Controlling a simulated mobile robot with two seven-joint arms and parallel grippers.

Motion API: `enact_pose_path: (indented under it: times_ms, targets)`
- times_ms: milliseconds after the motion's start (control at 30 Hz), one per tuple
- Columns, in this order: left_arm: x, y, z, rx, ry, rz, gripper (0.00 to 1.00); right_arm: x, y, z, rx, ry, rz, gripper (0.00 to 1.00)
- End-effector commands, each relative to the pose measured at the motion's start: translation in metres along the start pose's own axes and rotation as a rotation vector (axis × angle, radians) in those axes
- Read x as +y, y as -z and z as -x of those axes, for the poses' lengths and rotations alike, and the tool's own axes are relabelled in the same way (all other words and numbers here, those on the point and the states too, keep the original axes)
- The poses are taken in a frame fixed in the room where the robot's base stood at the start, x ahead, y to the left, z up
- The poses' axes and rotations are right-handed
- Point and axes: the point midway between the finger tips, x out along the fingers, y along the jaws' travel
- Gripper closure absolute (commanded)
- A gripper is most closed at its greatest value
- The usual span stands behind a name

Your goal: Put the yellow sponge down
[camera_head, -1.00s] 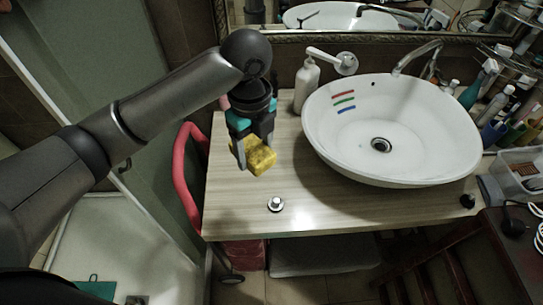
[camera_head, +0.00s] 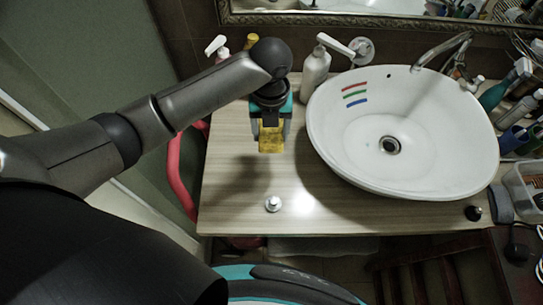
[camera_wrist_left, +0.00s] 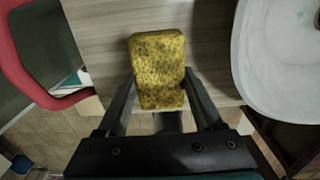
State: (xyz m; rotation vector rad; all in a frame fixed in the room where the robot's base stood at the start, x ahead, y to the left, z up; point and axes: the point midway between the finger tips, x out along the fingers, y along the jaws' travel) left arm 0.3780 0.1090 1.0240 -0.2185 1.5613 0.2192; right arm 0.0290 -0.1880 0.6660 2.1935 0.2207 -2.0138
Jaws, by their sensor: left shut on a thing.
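The yellow sponge (camera_head: 271,138) is held in my left gripper (camera_head: 271,130), above the wooden counter (camera_head: 230,190) and left of the white basin. In the left wrist view the speckled sponge (camera_wrist_left: 158,68) sits between the two fingers of the left gripper (camera_wrist_left: 160,92), which is shut on it. The gripper points down in the head view. The gap between sponge and counter is hard to judge. My right gripper is not in view.
The white basin (camera_head: 350,165) with colored stripes stands to the right. A soap dispenser (camera_head: 315,70) stands behind. A small silver knob (camera_head: 272,203) is near the counter's front edge. A red chair-like frame (camera_head: 178,175) is at the left. Counter in front of the sponge is mostly clear.

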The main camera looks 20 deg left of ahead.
Motion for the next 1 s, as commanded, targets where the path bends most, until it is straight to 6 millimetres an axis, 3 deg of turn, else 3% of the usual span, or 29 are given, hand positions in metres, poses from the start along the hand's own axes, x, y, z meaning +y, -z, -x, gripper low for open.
enact_pose_path:
  times_ms: [100,300,733,1000]
  targets:
    - [0.000,0.001,-0.036,0.004,-0.001,0.002,0.84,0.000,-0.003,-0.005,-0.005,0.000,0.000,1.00]
    - [0.000,0.001,-0.079,0.002,-0.002,0.001,0.84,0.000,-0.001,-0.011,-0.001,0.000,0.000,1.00]
    - [-0.001,0.000,-0.125,0.000,0.001,0.002,0.84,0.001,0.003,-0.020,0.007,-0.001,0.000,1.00]
    - [0.000,-0.001,-0.129,-0.002,0.001,0.000,0.84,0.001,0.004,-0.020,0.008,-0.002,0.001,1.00]
